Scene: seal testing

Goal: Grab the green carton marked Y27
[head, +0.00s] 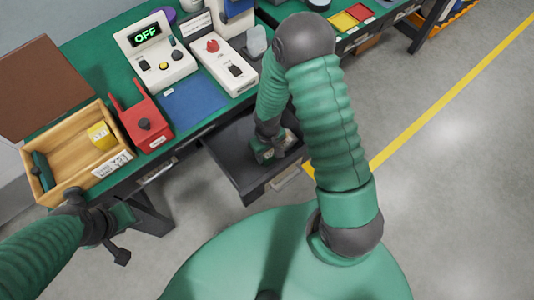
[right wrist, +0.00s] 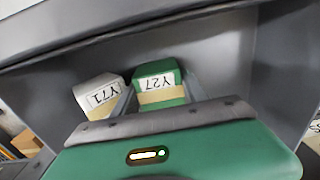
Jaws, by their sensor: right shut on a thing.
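The green carton marked Y27 (right wrist: 158,80) lies in the open dark drawer (head: 232,168), with its label upside down in the right wrist view. My right gripper (right wrist: 160,92) reaches down into the drawer and is shut on this carton, one finger on each side. In the head view my right gripper (head: 268,150) is inside the drawer, and the arm hides part of the drawer. My left gripper (head: 119,236) hangs in front of the table beside the wooden tray, and its finger gap is unclear.
A white carton marked Y71 (right wrist: 97,97) sits close beside the green one. Drawer walls surround the right gripper. The green table (head: 95,45) above holds a wooden tray (head: 70,150), a red fixture (head: 143,125), a blue mat (head: 195,101) and a device reading OFF (head: 155,50).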

